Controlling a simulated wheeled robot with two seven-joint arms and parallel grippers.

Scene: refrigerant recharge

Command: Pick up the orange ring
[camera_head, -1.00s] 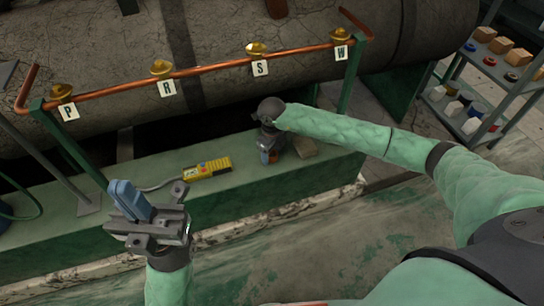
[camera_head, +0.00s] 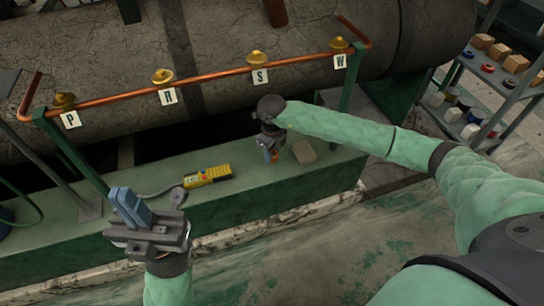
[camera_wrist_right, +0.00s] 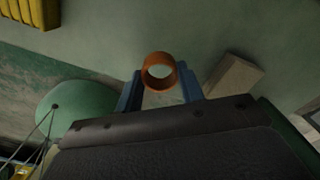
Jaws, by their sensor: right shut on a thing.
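The orange ring (camera_wrist_right: 159,72) is between the two blue fingers of my right gripper (camera_wrist_right: 161,88) in the right wrist view. The fingers are shut on it from both sides, and its open hole faces the camera. In the head view my right gripper (camera_head: 270,152) points down over the green bench, with a bit of the orange ring (camera_head: 274,156) showing at its tip. I cannot tell whether the ring touches the bench. My left gripper (camera_head: 131,206) is in the lower left with its blue fingers up, away from the ring; its finger gap is not clear.
A tan block (camera_head: 304,153) lies on the bench just right of my right gripper. A copper pipe (camera_head: 210,80) with brass valves and letter tags runs behind. A shelf (camera_head: 490,85) stands at right.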

